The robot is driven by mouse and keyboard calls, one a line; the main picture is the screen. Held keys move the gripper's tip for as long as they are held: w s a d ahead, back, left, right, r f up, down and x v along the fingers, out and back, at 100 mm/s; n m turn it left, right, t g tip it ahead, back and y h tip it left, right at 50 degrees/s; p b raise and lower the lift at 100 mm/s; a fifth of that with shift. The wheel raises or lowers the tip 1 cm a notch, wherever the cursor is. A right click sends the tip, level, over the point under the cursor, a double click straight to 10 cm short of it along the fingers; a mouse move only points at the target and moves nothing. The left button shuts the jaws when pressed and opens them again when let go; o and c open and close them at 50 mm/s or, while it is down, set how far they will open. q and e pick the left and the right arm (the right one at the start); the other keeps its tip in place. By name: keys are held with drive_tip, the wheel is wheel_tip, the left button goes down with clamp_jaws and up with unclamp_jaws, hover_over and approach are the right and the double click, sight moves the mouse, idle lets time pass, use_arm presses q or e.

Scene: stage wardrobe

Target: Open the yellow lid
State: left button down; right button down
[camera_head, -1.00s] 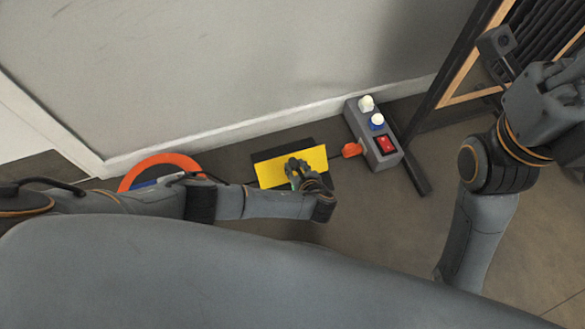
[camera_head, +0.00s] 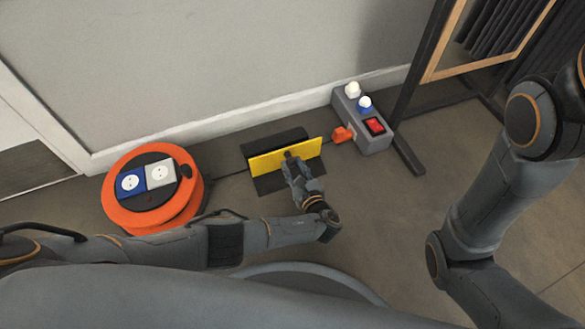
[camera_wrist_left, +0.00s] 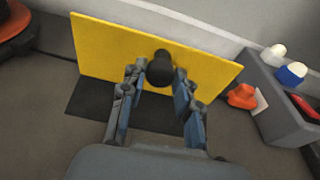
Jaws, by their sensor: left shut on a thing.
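The yellow lid (camera_head: 268,164) stands tilted up over a dark recess or panel on the floor, near the wall. In the left wrist view the lid (camera_wrist_left: 110,52) fills the upper middle, with a black knob (camera_wrist_left: 160,70) on its face. My left gripper (camera_head: 290,160) is shut on the knob; its two fingers (camera_wrist_left: 159,85) sit either side of it. The dark surface (camera_head: 272,184) shows in front of the lid, and another dark part shows behind it. My right arm is at the right edge; its gripper is out of view.
An orange cable reel (camera_head: 150,215) with blue and white sockets stands left of the lid. A grey switch box (camera_head: 372,142) with an orange plug (camera_head: 342,134) stands to the right. A wood-framed rack (camera_head: 470,70) is at the upper right. The wall is close behind.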

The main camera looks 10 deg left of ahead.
use_arm(q)
drive_tip(key=shift+s+d+f, duration=0.1)
drive_tip(key=shift+s+f, duration=0.2)
drive_tip(key=shift+f, duration=0.25)
drive_tip(key=c, duration=1.4)
unclamp_jaws()
drive_tip(key=o, duration=0.4)
drive_tip(key=shift+w+r, duration=0.1)
drive_tip(key=shift+w, duration=0.05)
drive_tip(key=shift+r, duration=0.15)
wheel_tip(320, 180, up, 10)
drive_tip(key=shift+f, duration=0.2)
